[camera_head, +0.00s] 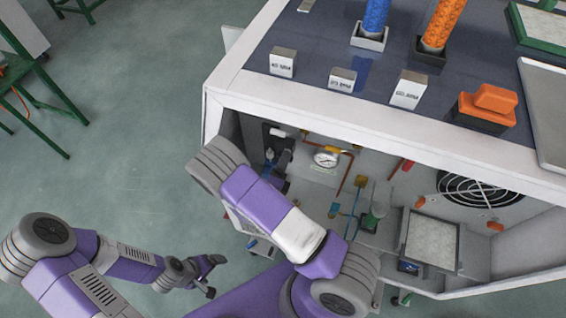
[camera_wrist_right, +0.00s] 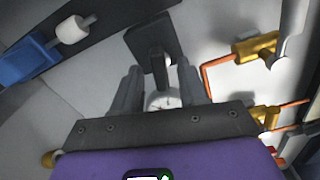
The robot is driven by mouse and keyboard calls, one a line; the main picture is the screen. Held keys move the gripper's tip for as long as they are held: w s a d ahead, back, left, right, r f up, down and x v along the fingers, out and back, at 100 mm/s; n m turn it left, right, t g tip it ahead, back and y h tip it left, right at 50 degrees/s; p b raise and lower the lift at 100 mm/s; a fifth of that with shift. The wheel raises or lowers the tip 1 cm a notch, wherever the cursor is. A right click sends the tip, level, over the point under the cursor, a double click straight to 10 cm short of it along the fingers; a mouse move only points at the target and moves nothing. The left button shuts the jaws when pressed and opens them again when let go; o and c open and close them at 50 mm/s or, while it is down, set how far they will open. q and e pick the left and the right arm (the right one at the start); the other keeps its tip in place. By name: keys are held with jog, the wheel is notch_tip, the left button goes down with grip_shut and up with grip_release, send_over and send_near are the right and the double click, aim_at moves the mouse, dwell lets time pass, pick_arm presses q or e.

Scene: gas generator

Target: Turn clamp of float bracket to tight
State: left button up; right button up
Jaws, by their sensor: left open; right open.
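My right gripper (camera_wrist_right: 158,80) is open in the right wrist view, its two grey fingers apart. A dark square plate with an upright lever-like piece (camera_wrist_right: 158,66) shows between and beyond the fingertips. It looks like the clamp of the float bracket, but I cannot be sure. I cannot tell whether the fingers touch it. In the head view my right forearm reaches into the open cabinet and hides part of this area. My left gripper (camera_head: 211,291) hangs outside the cabinet, low and left, and is open.
The cabinet's white top edge (camera_head: 330,118) overhangs the opening. Orange pipes and brass fittings (camera_wrist_right: 256,46) lie right of my right gripper; a blue block (camera_wrist_right: 25,62) with a white cylinder (camera_wrist_right: 72,30) lies left. A fan grille (camera_head: 480,188) is further right.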

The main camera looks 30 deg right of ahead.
jog(key=shift+c, duration=0.4)
grip_shut()
jog(key=shift+m, duration=0.3)
jog(key=shift+m+p, duration=0.85)
jog(key=shift+m, duration=6.55)
